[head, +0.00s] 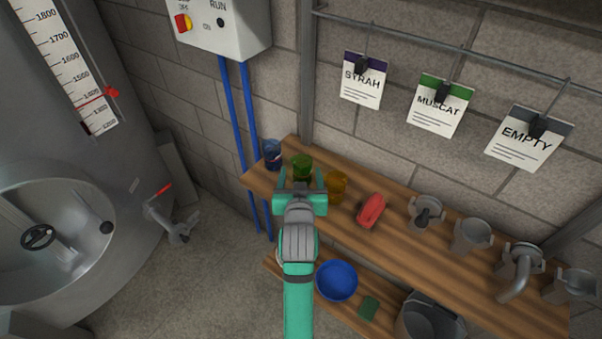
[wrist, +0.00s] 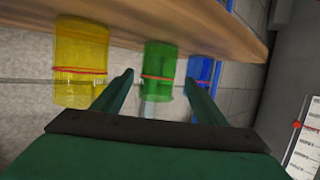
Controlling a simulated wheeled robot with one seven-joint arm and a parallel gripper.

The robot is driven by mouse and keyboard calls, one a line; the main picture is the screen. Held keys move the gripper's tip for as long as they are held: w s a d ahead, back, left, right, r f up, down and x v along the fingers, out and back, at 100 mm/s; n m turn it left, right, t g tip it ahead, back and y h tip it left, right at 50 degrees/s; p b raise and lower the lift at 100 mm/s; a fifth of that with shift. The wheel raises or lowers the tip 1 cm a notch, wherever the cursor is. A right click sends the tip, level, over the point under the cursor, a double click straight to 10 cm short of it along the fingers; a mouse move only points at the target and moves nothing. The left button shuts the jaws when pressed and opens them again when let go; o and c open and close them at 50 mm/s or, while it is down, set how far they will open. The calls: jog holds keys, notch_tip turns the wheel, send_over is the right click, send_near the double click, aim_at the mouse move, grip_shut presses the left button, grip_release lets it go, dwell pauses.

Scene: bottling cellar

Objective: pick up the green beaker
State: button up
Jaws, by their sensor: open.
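The green beaker (head: 302,165) stands on the wooden shelf near its left end, its lower part hidden behind my gripper in the head view. It has a red line around it and shows in the wrist view (wrist: 159,62), where the picture is turned over. My gripper (head: 300,180) is open in front of the beaker. In the wrist view its fingers (wrist: 160,80) lie to either side of the beaker, with a gap at each side. I cannot tell whether the beaker is between the tips or just beyond them.
A blue beaker (head: 272,155) stands left of the green one, and an amber beaker (head: 337,187) stands right of it. A red object (head: 371,210) and several grey metal fittings (head: 471,236) stand farther right on the shelf (head: 392,249). A blue bowl (head: 337,280) sits below.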

aim_at(302, 174)
jog(key=shift+d+x, duration=0.15)
jog(key=shift+x, duration=0.8)
jog(key=shift+d+x, duration=0.1)
jog(key=shift+x, duration=0.85)
jog(key=shift+s+d, duration=0.1)
jog(key=c, duration=0.4)
jog(key=shift+a, duration=0.2)
jog(key=c, duration=0.7)
jog(key=shift+c, duration=0.2)
jog(key=shift+r, duration=0.1)
